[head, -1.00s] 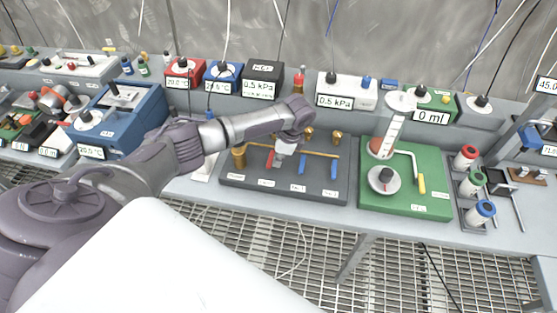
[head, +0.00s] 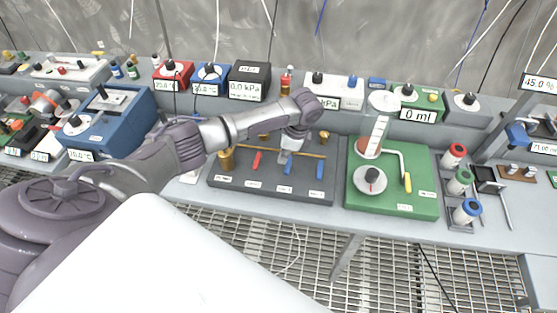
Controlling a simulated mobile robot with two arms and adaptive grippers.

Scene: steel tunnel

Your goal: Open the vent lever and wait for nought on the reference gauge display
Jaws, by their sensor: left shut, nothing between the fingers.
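The dark manifold board (head: 235,183) lies on the bench with a brass pipe, one red lever (head: 256,160) and two blue levers, the middle one (head: 288,168) and the right one (head: 319,171). Their labels are too small to read, so I cannot tell from them which is the vent lever. The black gauge box (head: 248,86) behind the board shows 0.0 kPa; its top label is hard to read. My left gripper (head: 285,158) is shut and empty, pointing down at the middle blue lever, to the right of the red one. I cannot tell if it touches. My right gripper is not in view.
The white gauge box (head: 347,90) has its display partly hidden by my left arm. The green board (head: 425,207) with a dial and yellow-handled lever stands to the right. Red (head: 173,78) and blue (head: 211,79) boxes stand at the back left.

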